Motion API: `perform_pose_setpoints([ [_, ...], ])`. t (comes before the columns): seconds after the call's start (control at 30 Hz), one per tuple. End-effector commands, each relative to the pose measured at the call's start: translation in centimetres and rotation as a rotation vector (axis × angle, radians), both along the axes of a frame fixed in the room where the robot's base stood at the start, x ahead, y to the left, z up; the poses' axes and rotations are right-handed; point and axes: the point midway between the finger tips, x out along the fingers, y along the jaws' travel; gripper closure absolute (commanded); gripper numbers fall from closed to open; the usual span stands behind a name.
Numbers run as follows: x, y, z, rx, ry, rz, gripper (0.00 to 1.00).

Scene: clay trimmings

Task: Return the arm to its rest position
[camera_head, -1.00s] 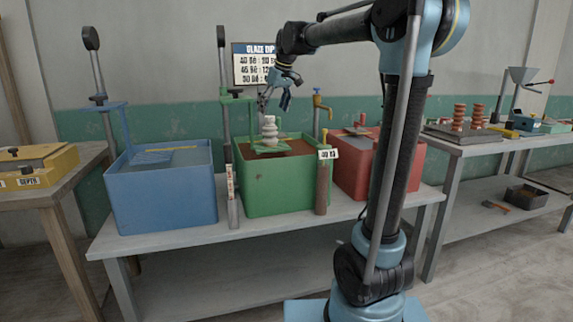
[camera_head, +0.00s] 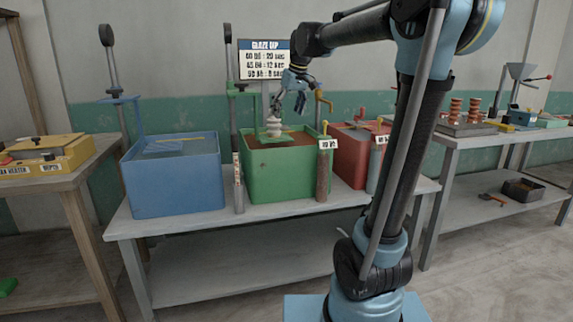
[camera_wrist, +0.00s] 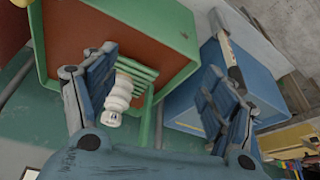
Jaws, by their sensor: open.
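My gripper (camera_head: 290,102) hangs above the green bin in the head view, at the end of my raised, bent arm. In the wrist view its two blue fingers (camera_wrist: 165,95) stand wide apart with nothing clamped between them. A white stacked piece (camera_wrist: 118,98) shows beside the left finger, on a green slatted rack (camera_wrist: 140,78). In the head view the white piece (camera_head: 273,125) stands on that rack at the green bin, below my gripper. I cannot tell from these views the exact gap between finger and piece.
The blue bin (camera_head: 175,190) stands left and the red bin (camera_head: 352,172) right of the green bin (camera_head: 262,185), all on a grey table (camera_head: 180,222). Tall posts rise behind the bins.

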Motion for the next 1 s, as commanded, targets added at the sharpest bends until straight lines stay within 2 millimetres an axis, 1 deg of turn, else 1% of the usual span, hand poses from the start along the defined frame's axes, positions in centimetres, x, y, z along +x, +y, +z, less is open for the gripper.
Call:
perform_pose_setpoints([
  [0.03,-0.9,-0.7,-0.5,-0.001,0.003,-0.013,0.23],
  [0.17,-3.2,-2.8,-1.9,-0.007,0.015,-0.052,0.23],
  [0.27,-5.8,-4.8,-3.6,-0.013,0.028,-0.094,0.23],
  [0.4,-10.0,-7.6,-6.6,-0.02,0.047,-0.161,0.23],
  [0.47,-11.8,-8.7,-7.9,-0.023,0.056,-0.189,0.23],
  [0.6,-16.0,-11.2,-11.4,-0.032,0.075,-0.256,0.23],
  [0.77,-20.7,-13.6,-15.7,-0.04,0.098,-0.334,0.23],
  [0.97,-26.6,-16.1,-21.6,-0.052,0.124,-0.431,0.23],
  [1.0,-27.7,-16.5,-22.8,-0.053,0.13,-0.452,0.23],
])
